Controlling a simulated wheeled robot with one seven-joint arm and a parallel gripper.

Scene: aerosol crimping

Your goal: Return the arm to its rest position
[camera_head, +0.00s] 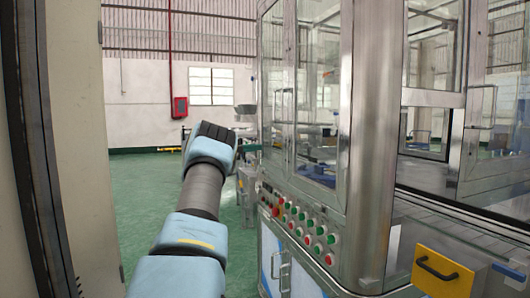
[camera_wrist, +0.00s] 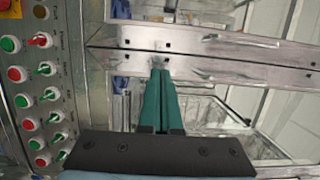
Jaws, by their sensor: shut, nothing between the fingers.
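My gripper (camera_wrist: 160,75) shows in the wrist view as two dark green fingers pressed together, with nothing between them. In the head view my blue and grey arm reaches forward from the bottom centre, and its end is beside the left side of the crimping machine (camera_head: 372,130). The fingers are mostly hidden there behind the wrist. In the wrist view the fingers point at the machine's steel frame (camera_wrist: 215,68); I cannot tell whether they touch it.
The machine's control panel (camera_head: 312,222) with red and green buttons is right of my arm; it also shows in the wrist view (camera_wrist: 38,90). A yellow drawer front (camera_head: 440,274) with a black handle is at lower right. Green floor (camera_head: 140,185) lies open to the left.

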